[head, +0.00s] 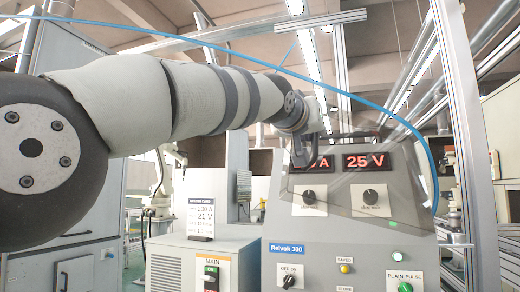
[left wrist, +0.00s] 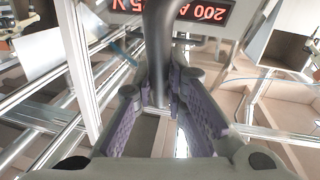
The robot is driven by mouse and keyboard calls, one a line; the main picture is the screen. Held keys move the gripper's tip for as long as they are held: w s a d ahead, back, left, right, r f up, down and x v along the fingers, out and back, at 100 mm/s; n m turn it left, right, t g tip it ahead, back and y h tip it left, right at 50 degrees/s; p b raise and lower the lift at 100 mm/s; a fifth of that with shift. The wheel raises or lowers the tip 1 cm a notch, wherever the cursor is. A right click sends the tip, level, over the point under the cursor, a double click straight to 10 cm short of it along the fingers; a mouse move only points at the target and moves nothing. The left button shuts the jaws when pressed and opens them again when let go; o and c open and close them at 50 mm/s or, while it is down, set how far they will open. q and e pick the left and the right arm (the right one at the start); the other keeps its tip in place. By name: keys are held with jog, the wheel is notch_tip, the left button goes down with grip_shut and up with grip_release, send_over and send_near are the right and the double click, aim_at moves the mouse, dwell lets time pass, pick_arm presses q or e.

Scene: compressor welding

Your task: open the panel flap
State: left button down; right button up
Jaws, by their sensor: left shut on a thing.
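The grey control panel (head: 345,245), marked Relvok 300, stands right of centre in the head view. A clear flap (head: 400,195) shows faintly in front of its red displays and upper knobs. How far it stands from the panel face is hard to tell. My left gripper (head: 304,150) is at the flap's upper left, partly covering the left display. In the left wrist view my left gripper (left wrist: 163,95) is shut on a dark curved bar, the flap's handle (left wrist: 160,45), which runs between the purple finger pads. My right gripper is not in view.
The left display (left wrist: 205,12) appears upside down in the left wrist view. A blue hose (head: 340,92) arches over my left arm and down the panel's right side. A metal post (head: 470,130) stands close right. A cabinet with a MAIN switch (head: 211,278) stands left of the panel.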

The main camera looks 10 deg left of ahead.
pick_arm(q)
jog(key=s+d+r, duration=0.2)
jog(key=s+d, duration=0.3)
jog(key=d, duration=0.1)
jog(key=shift+d+r, duration=0.15)
jog(key=shift+r, duration=0.05)
jog(key=c, duration=1.6)
grip_release()
jog(key=shift+w, duration=0.15)
